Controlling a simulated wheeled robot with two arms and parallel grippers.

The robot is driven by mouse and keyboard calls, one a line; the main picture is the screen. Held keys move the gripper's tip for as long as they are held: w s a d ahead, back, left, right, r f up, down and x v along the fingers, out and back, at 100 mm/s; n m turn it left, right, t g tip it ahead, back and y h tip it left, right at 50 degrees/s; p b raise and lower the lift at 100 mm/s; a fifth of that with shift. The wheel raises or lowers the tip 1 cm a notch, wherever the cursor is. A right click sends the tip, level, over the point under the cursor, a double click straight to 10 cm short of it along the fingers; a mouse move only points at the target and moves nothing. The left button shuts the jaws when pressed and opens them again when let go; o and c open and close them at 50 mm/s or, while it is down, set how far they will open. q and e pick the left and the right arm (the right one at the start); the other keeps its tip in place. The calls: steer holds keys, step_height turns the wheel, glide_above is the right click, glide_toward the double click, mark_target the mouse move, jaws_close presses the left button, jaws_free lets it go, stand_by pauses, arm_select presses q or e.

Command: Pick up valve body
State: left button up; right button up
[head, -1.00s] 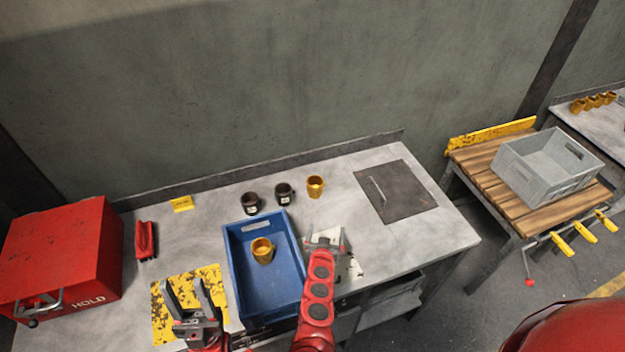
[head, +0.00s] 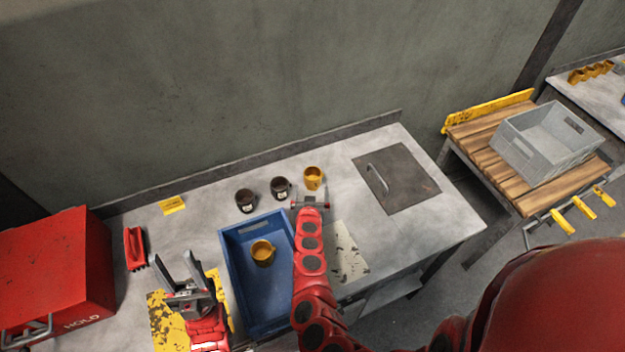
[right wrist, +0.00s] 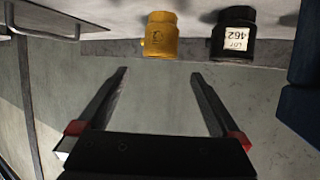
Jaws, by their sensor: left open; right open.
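A yellow valve body (head: 313,178) stands at the back of the grey workbench; in the right wrist view it (right wrist: 160,35) is upside down, just beyond the fingertips. My right gripper (head: 310,194) is open and empty, right in front of it and apart from it. Its two fingers (right wrist: 158,72) show spread in the wrist view. Two dark bodies (head: 280,188) (head: 245,200) stand to its left; one (right wrist: 233,38) carries a white lot label. Another yellow body (head: 263,252) sits in the blue tray (head: 232,285). My left gripper (head: 180,268) is open and empty, left of the tray.
A red box (head: 55,265) marked HOLD and a red brush-like tool (head: 135,247) are at the left. A dark plate with a handle (head: 400,180) lies on the bench at right. A grey crate (head: 545,145) stands on a wooden-topped table.

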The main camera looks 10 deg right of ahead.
glide_toward(313, 170)
steer(key=x, duration=0.4)
steer(key=shift+a, duration=0.15)
steer(key=shift+w+d, duration=0.45)
steer(key=b+x, duration=0.2)
steer(key=b, duration=0.1)
steer(key=b+x, duration=0.2)
steer(key=shift+w+a+f+b, duration=0.1)
steer(key=shift+w+f+b, duration=0.05)
steer(key=shift+f+b, duration=0.25)
steer(key=shift+w+b, duration=0.35)
steer(key=shift+w, duration=0.05)
steer(key=shift+r, duration=0.1)
steer(key=shift+c, duration=0.2)
jaws_close()
